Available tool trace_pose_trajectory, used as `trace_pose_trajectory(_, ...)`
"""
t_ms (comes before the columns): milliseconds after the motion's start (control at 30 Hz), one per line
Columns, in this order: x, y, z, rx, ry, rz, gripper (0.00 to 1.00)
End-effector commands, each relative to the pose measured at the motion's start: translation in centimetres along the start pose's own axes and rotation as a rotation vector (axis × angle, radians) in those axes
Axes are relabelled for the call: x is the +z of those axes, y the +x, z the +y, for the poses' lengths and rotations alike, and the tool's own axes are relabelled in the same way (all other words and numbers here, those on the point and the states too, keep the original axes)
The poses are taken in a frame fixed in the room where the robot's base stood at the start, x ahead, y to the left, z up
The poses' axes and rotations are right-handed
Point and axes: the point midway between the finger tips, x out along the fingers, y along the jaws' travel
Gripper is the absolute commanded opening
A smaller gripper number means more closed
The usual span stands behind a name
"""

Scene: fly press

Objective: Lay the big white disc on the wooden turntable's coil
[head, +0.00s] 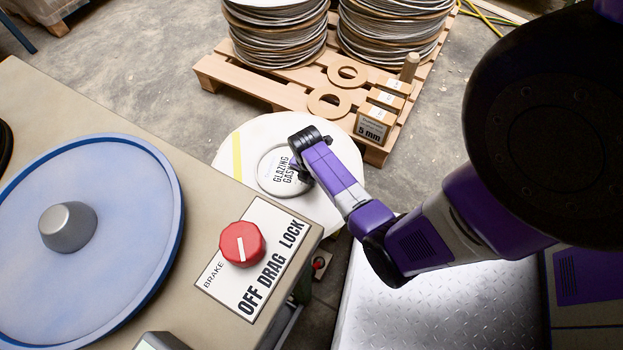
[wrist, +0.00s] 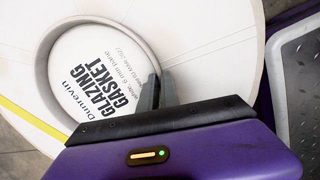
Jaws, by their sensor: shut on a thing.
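The big white disc (head: 232,141) has a yellow stripe and a raised grey ring around a "GLAZING GASKET" label at its middle. It fills much of the wrist view (wrist: 220,45). My gripper (head: 300,172) is shut on the ring's wall, its fingers (wrist: 155,92) at the ring's right side. The disc lies beyond the bench edge, in front of the pallet; I cannot tell whether it is clear of what is below it. No wooden turntable or coil on one can be made out. A blue round platter (head: 120,250) with a grey centre knob (head: 68,226) is on the bench.
The bench (head: 195,195) carries a red brake knob (head: 242,244) on a plate marked OFF, DRAG, LOCK. A pallet (head: 210,70) holds stacks of round sheets (head: 275,35), wooden rings (head: 328,104) and a "5 mm" block (head: 372,129). Bare floor (head: 120,60) lies between bench and pallet.

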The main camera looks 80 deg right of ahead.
Motion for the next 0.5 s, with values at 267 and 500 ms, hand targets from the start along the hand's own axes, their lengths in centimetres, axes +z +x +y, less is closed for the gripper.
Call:
trace_pose_trajectory(267,0.00,0.28,0.06,0.001,0.000,-0.001,0.00)
trace_pose_trajectory(500,0.00,0.25,0.04,0.001,0.000,-0.001,0.22)
